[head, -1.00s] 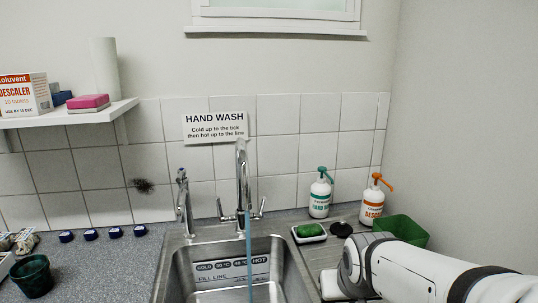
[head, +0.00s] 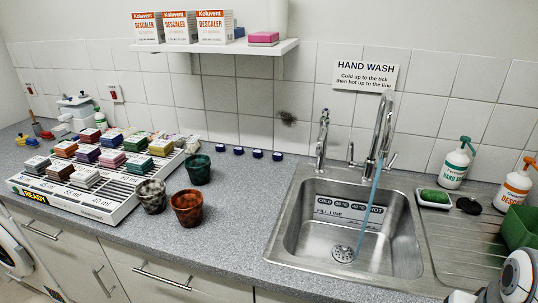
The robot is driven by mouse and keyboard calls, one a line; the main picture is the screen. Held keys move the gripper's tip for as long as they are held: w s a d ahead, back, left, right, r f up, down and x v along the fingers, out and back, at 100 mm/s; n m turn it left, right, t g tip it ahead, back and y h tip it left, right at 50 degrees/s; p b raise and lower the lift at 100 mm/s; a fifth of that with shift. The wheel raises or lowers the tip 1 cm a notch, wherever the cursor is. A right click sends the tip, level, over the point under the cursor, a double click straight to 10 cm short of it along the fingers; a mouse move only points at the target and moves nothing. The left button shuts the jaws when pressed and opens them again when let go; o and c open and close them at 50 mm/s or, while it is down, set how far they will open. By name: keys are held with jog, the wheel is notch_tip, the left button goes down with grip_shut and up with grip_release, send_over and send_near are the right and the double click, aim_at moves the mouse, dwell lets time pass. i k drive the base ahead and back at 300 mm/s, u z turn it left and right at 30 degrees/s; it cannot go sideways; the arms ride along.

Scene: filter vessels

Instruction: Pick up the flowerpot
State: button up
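Three small pot-shaped vessels stand close together on the grey worktop, left of the sink. One is reddish brown like a terracotta flowerpot (head: 187,208), nearest the front edge. A marbled grey and black pot (head: 151,196) stands just left of it. A dark green pot (head: 198,169) stands behind them. All three look upright, and I cannot tell for certain which one the task calls the flowerpot. Part of my arm shows at the lower right corner, far from the pots. My gripper's fingers are not in view.
A white tray (head: 110,212) of coloured packs lies left of the pots. Several blue caps (head: 257,154) line the wall. Water runs into the steel sink (head: 300,245). Bottles (head: 454,165) and a green tub (head: 520,228) stand at right. Worktop between pots and sink is clear.

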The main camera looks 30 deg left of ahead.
aim_at(199, 171)
jog(key=u, duration=0.1)
jog(key=k, duration=0.25)
jog(key=z, duration=0.9)
jog(key=k, duration=1.15)
jog(key=u, duration=1.9)
jog(key=i, duration=1.35)
